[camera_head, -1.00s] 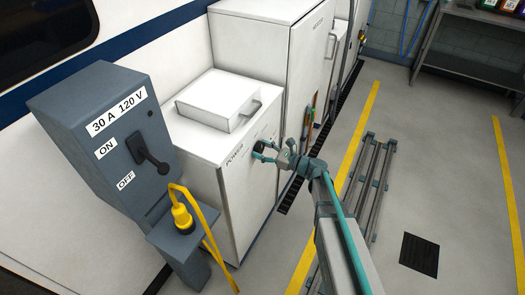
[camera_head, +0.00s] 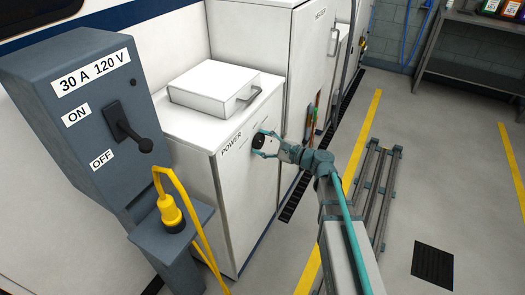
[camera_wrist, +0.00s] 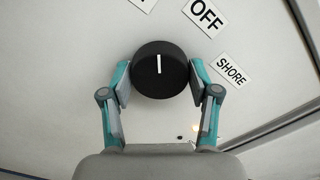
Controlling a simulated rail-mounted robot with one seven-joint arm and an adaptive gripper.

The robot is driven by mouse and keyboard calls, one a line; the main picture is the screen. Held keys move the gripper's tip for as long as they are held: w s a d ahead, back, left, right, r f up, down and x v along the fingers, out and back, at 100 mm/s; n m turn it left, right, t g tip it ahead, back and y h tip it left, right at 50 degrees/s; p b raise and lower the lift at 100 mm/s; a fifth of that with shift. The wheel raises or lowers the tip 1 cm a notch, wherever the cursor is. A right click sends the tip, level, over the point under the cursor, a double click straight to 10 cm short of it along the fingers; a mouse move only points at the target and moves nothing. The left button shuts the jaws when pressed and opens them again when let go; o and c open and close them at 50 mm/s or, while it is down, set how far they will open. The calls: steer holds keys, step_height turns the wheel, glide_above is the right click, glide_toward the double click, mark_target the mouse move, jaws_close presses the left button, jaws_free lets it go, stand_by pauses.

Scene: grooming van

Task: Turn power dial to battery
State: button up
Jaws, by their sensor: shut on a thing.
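The power dial is a round black knob (camera_wrist: 160,70) with a white pointer line. In the wrist view the line points straight up, between a cut-off label (camera_wrist: 144,4) at the top edge and the OFF label (camera_wrist: 205,16), a little nearer the cut-off one. The SHORE label (camera_wrist: 232,70) is further right. My gripper (camera_wrist: 160,84) is shut on the knob, one teal finger on each side. In the head view my gripper (camera_head: 268,144) reaches the knob (camera_head: 258,140) on the front of the white POWER cabinet (camera_head: 245,190).
A grey pedestal (camera_head: 85,120) with an ON/OFF lever (camera_head: 127,130) and a yellow plug (camera_head: 170,210) stands at left. A white box (camera_head: 212,90) sits on the cabinet. A rack (camera_head: 375,185) lies on the floor at right. Open floor is beyond it.

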steer(key=shift+n+b, duration=0.55)
steer(key=shift+n, duration=0.05)
steer(key=o, duration=1.2)
steer(key=shift+c, duration=0.2)
steer(key=v, duration=1.2)
steer(key=shift+s, duration=0.1)
